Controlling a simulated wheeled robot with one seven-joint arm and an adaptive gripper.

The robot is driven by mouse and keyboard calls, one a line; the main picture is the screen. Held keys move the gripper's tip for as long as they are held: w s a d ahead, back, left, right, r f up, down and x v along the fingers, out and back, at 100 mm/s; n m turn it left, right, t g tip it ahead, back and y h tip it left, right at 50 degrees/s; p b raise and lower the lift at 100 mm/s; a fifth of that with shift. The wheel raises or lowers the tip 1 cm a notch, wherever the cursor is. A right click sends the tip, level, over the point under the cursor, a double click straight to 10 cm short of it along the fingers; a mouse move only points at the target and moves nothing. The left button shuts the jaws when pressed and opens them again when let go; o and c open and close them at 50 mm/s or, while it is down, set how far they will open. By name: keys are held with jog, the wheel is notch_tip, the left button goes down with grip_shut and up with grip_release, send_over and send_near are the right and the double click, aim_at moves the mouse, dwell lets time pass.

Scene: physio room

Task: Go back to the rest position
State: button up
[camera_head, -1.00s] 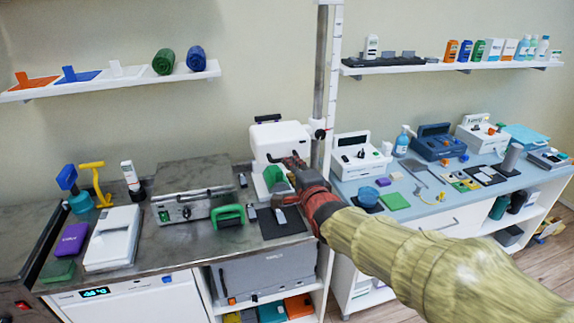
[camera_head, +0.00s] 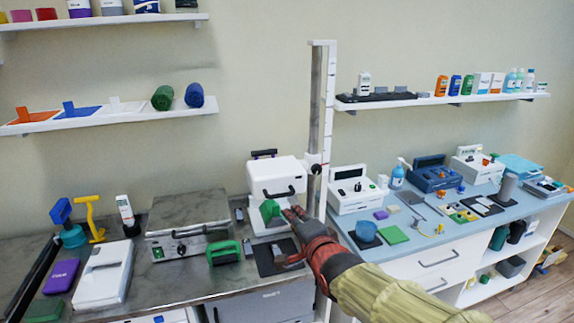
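My arm comes in from the lower right in a yellow-green ribbed sleeve, with a red and dark wrist. My gripper (camera_head: 291,215) is at its end, in front of the white machine (camera_head: 276,181) on the grey counter. A green object (camera_head: 270,209) shows just left of the fingertips, at the front of this machine. I cannot tell whether the gripper touches it. The fingers are small and dark, and whether they are open or shut does not show.
A white upright post (camera_head: 322,130) rises behind my wrist. The blue-topped counter (camera_head: 425,222) at right holds several devices. Wall shelves (camera_head: 110,118) hang above.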

jog(key=s+d+f+n+g+h, duration=0.1)
jog(key=s+d+f+n+g, duration=0.1)
jog(key=s+f+n+g, duration=0.25)
jog(key=s+d+f+n+g+h, duration=0.1)
jog(key=s+d+f+n, duration=0.25)
jog(key=s+f, duration=0.3)
jog(key=s+d+r+n+g+h, duration=0.1)
jog(key=s+d, duration=0.4)
jog(key=s, duration=0.5)
jog(key=s+d+r+n+g+h, duration=0.1)
jog(key=s+d, duration=0.4)
jog(key=s, duration=0.5)
jog(key=shift+s+d+r+n+g, duration=0.2)
jog(key=shift+r+n+g, duration=0.25)
jog(key=shift+r+n, duration=0.6)
jog(key=shift+o, duration=0.2)
jog(key=shift+f, duration=0.1)
